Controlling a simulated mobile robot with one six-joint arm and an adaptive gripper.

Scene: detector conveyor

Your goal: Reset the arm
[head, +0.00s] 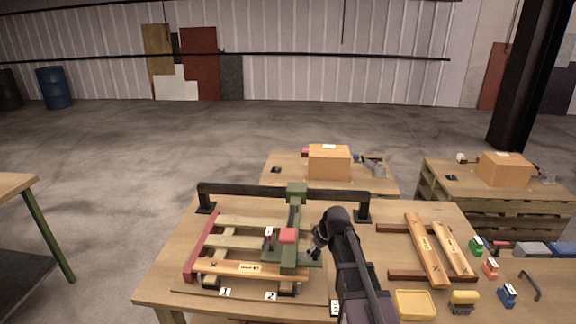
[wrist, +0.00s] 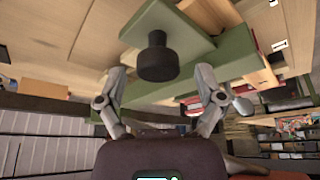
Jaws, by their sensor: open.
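My arm reaches over the wooden table (head: 168,282) in the head view. My gripper (head: 318,247) is at the right end of a green carriage (head: 289,262) on the fixture. In the wrist view my gripper (wrist: 160,78) is open, with its two fingers spread apart. A black knob (wrist: 157,58) on a green plate (wrist: 215,62) shows between and just beyond the fingertips. Nothing is visibly held. Whether a finger touches the knob cannot be told. The carriage carries a red block (head: 287,236) and hangs from a black rail (head: 250,190).
Wooden slats (head: 250,221) and a labelled plank (head: 248,269) lie under the carriage. To the right are more labelled planks (head: 426,255), a yellow tray (head: 415,304) and several small coloured items. Boxes (head: 329,163) stand on tables behind. Open floor lies beyond.

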